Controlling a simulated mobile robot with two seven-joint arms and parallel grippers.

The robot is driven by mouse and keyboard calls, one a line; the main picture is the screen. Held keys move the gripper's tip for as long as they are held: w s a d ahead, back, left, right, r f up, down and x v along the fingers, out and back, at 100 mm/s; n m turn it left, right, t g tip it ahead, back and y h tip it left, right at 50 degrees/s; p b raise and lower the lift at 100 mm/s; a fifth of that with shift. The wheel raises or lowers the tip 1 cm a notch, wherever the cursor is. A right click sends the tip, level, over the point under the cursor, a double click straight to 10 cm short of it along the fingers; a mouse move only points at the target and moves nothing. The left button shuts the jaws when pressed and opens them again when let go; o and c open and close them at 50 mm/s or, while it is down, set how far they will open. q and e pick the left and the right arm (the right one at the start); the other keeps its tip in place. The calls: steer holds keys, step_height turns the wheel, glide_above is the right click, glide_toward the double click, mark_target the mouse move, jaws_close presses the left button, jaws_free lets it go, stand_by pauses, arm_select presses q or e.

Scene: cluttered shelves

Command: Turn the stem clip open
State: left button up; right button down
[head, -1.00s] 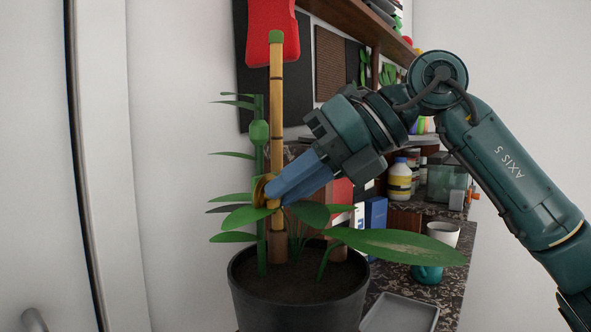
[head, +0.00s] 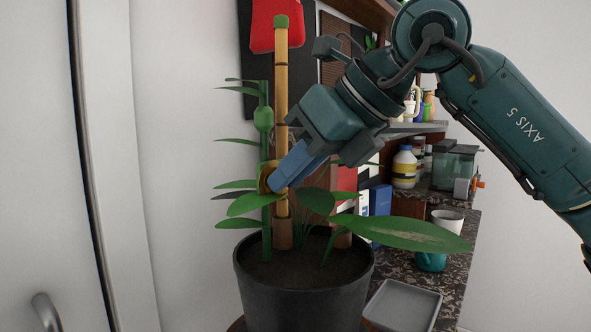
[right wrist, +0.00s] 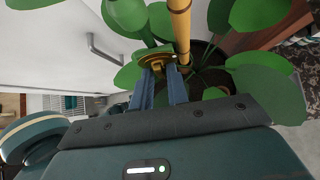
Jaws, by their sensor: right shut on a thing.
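The stem clip (head: 265,177) is a small yellow-brown piece at the green stem (head: 264,122) and the bamboo stake (head: 281,110) of a potted plant. My right gripper (head: 277,183) comes in from the upper right, and its blue fingers are shut on the clip. In the right wrist view the clip (right wrist: 151,60) shows at the tips of the two fingers (right wrist: 163,75), close beside the stake (right wrist: 180,25). The fingers partly hide the clip in the head view, so I cannot tell whether it is open. My left gripper is not in view.
The black pot (head: 303,300) stands in front, with broad leaves (head: 405,233) reaching right. A grey tray (head: 403,305), a teal cup (head: 431,262) and a white cup (head: 447,221) sit on the dark counter. A red item (head: 276,25) hangs behind the stake's top.

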steer(key=shift+r, duration=0.1)
steer(key=c, duration=1.4)
jaws_free()
steer(key=shift+d, duration=0.1)
steer(key=v, duration=1.3)
